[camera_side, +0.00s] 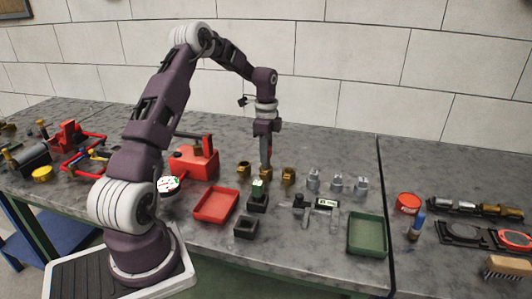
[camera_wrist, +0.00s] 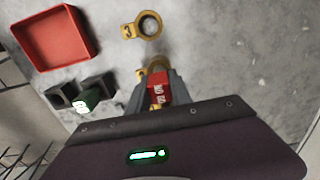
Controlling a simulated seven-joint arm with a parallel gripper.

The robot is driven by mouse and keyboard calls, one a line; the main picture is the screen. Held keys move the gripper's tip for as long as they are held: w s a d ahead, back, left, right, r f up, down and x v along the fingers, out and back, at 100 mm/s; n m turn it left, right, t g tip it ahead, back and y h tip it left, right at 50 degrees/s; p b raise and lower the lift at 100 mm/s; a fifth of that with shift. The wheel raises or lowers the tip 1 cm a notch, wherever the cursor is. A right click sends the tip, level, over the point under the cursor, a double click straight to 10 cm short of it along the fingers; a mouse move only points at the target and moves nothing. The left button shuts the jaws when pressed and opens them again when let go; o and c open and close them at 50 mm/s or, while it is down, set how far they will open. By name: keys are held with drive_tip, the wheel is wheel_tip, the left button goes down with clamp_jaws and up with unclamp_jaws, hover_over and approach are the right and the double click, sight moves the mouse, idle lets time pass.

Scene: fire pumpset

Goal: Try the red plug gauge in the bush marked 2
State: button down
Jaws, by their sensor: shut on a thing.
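My gripper (camera_side: 267,148) points straight down and is shut on the red plug gauge (camera_wrist: 158,92), which carries white lettering. The gauge is over the middle one of three brass bushes (camera_side: 266,173), and its lower end meets or overlaps that bush in the side view. I cannot tell whether its tip is inside the bore. In the wrist view this bush (camera_wrist: 155,66) is partly hidden behind the gauge and fingers. Another brass bush (camera_side: 244,169) stands to its left and a third (camera_side: 288,176) to its right.
A green plug gauge (camera_side: 258,188) stands in a black block; another black block (camera_side: 246,227) is nearby. A red tray (camera_side: 216,205) lies left, a green tray (camera_side: 367,235) right. Several grey fittings (camera_side: 337,183) stand right of the bushes. A red pump unit (camera_side: 195,160) is at left.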

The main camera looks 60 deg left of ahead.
idle(0.4)
drive_tip(key=shift+r, duration=1.7)
